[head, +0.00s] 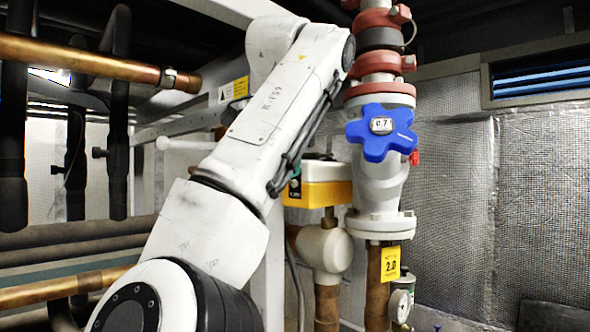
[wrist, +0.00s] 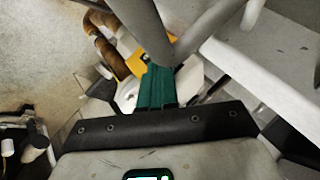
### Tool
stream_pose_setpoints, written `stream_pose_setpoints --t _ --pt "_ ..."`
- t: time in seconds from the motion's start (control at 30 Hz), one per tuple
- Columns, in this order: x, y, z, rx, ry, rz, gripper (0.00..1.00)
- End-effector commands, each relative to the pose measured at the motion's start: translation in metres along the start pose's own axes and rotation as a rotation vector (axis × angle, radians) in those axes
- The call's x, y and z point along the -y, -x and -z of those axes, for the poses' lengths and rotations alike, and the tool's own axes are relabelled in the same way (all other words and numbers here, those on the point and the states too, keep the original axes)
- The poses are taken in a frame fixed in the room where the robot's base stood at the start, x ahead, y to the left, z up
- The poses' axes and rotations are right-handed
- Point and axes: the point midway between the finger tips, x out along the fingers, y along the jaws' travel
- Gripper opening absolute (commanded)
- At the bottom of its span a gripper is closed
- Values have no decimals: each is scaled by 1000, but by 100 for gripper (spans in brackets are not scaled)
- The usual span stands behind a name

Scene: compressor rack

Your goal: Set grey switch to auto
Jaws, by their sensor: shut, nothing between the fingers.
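I cannot make out the grey switch in either view. A yellow part, likely the same box (wrist: 136,62), shows beyond my fingers in the wrist view. My gripper (wrist: 157,70) has teal fingers, closed together and empty, near that yellow part. Whether they touch it I cannot tell.
A blue star-shaped handwheel (head: 381,132) sits on the white vertical pipe right of my arm. A pressure gauge (head: 400,305) and yellow 2.0 tag (head: 391,264) are below. Copper pipes (head: 90,60) run at left. White bars (wrist: 265,75) cross close to my fingers.

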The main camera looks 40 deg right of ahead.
Motion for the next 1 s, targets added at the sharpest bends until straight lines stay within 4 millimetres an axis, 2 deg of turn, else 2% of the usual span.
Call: stream_pose_setpoints --t 0.43,1.0 --pt "-8 0 -19 7 -1 -3 0" --pt "-11 0 -24 4 -2 -3 0"
